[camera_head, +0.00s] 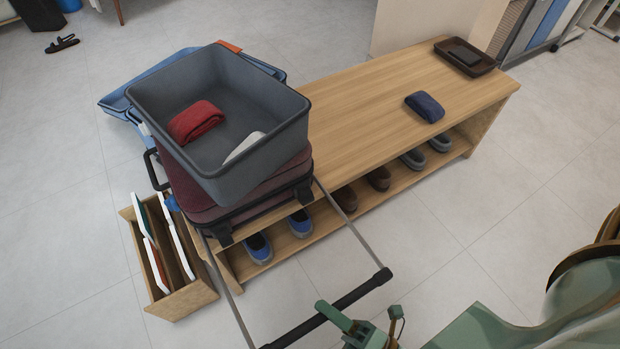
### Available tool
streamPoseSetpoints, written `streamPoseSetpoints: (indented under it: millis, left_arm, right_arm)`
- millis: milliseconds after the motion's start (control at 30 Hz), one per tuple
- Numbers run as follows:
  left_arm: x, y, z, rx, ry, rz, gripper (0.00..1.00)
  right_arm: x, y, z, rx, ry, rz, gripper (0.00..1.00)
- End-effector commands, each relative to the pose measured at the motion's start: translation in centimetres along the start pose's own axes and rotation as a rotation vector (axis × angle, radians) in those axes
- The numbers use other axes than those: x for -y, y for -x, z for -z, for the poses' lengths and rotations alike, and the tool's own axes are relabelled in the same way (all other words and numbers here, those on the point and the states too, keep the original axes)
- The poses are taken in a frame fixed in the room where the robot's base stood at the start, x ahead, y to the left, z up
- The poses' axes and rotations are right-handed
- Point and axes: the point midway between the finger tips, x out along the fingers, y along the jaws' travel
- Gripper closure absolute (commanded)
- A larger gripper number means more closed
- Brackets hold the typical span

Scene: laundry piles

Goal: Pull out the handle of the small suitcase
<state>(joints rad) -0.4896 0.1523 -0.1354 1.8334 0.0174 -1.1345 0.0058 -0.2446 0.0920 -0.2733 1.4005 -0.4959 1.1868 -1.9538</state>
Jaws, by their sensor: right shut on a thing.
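The small suitcase (245,200) is maroon with black trim and lies flat on the left end of a wooden bench, under a grey bin. Its pull-out handle (365,288) is extended: two thin grey rods run from the suitcase toward me over the bench's front edge to a black grip bar. My right gripper (340,318), green, is shut on the middle of this bar, in front of the bench and clear of it; its fingertips are partly hidden. My left gripper is not in view.
The grey bin (240,165) holds a red folded cloth (196,122) and a pale item. The bench (375,110) carries a dark blue folded cloth (424,107) and a brown tray (464,66), with shoes below. A wooden rack (180,303) stands at left. Floor in front is clear.

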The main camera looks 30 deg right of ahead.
Motion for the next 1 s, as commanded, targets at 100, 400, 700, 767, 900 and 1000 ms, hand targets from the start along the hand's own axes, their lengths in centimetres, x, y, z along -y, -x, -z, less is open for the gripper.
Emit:
streamPoseSetpoints:
  millis: [100, 400, 700, 767, 900, 1000]
  left_arm:
    - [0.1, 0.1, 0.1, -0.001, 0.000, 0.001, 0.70]
    - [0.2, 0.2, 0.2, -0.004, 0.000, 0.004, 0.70]
    - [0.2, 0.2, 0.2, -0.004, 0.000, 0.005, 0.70]
    - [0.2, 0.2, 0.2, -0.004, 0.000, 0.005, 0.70]
    - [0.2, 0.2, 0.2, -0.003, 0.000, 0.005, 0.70]
    - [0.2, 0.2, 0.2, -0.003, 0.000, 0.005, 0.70]
  right_arm:
    - [-0.2, 1.5, 0.6, 0.002, -0.001, 0.005, 1.00]
    - [-0.4, 2.8, 1.1, 0.001, 0.000, 0.005, 1.00]
    - [-0.4, 3.0, 1.2, -0.001, -0.003, 0.008, 0.70]
    - [-0.4, 2.9, 1.2, -0.001, -0.002, 0.007, 0.59]
    - [-0.5, 2.8, 1.2, 0.000, -0.001, 0.004, 0.59]
    - [-0.5, 2.7, 1.1, 0.000, -0.001, 0.003, 0.59]
